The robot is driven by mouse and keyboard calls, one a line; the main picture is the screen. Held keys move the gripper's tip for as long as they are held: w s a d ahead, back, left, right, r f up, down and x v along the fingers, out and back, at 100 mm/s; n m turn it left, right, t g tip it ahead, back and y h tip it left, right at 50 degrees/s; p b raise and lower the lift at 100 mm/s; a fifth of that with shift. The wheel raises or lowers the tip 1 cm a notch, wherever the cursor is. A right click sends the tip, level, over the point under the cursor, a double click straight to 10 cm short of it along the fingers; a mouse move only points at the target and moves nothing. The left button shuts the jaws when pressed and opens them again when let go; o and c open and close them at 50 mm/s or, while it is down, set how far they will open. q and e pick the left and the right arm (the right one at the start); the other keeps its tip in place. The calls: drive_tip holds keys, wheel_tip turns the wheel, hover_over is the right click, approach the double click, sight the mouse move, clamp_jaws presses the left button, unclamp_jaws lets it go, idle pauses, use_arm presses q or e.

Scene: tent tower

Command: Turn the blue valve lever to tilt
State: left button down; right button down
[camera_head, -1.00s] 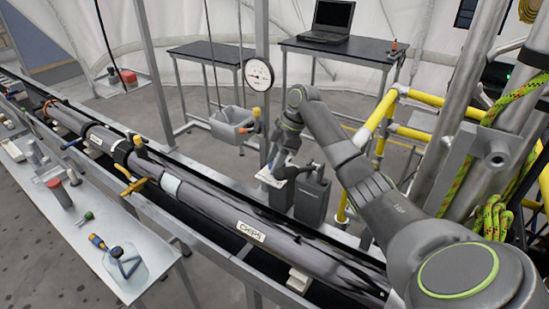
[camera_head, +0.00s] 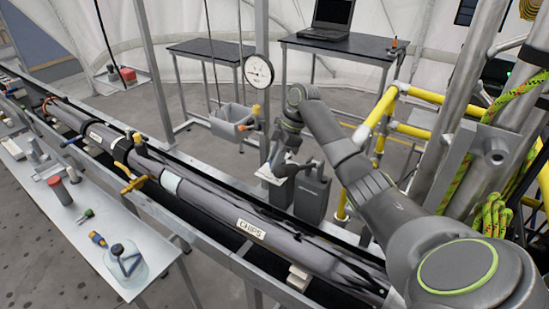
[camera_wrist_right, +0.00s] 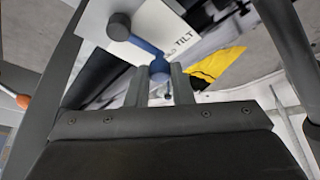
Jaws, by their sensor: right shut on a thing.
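The blue valve lever (camera_wrist_right: 145,46) runs from a dark round pivot (camera_wrist_right: 119,26) down to a blue ball end in the right wrist view. It lies over a white plate (camera_wrist_right: 165,22) printed "TILT", pointing toward the lower right, close to the lettering. My right gripper (camera_wrist_right: 159,78) is shut on the lever's ball end, with one finger on each side. In the head view my right gripper (camera_head: 283,168) is at the small white valve box beside the long pipe; the lever is too small to make out there. My left gripper is not in view.
A long grey pipe (camera_head: 200,196) marked "CHIPS" lies in a trough left of my right arm. A dial gauge (camera_head: 258,71) stands on a post behind. A grey bin (camera_head: 232,123) hangs near it. Yellow railings (camera_head: 378,112) and metal posts stand to the right.

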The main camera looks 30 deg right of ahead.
drive_tip(key=n, duration=0.1)
drive_tip(key=n+g, duration=0.1)
drive_tip(key=shift+s+d+r+n, duration=0.1)
drive_tip(key=shift+s+d+n, duration=0.25)
drive_tip(key=shift+s+n, duration=0.05)
drive_tip(key=shift+s+d+r+n+g+p, duration=0.1)
drive_tip(key=shift+s+d+n+g+p, duration=0.1)
drive_tip(key=shift+n, duration=0.2)
drive_tip(key=shift+s+d+n+g+p, duration=0.1)
drive_tip(key=shift+n+g+p, duration=0.1)
drive_tip(key=shift+n, duration=0.2)
drive_tip(key=shift+s+d+r+n+g+p, duration=0.1)
drive_tip(key=shift+d+n+g+p, duration=0.1)
drive_tip(key=shift+n+p, duration=0.35)
drive_tip(key=shift+s+d+n+g+p, duration=0.1)
drive_tip(key=shift+n+g+p, duration=0.1)
drive_tip(key=shift+n+p, duration=0.3)
drive_tip(key=shift+s+d+n+g+p, duration=0.15)
drive_tip(key=shift+d+n+g+p, duration=0.25)
drive_tip(key=shift+n+p, duration=0.5)
drive_tip(key=shift+f+n, duration=0.2)
drive_tip(key=shift+n, duration=0.05)
drive_tip(key=c, duration=1.3)
unclamp_jaws()
drive_tip(key=shift+r, duration=0.1)
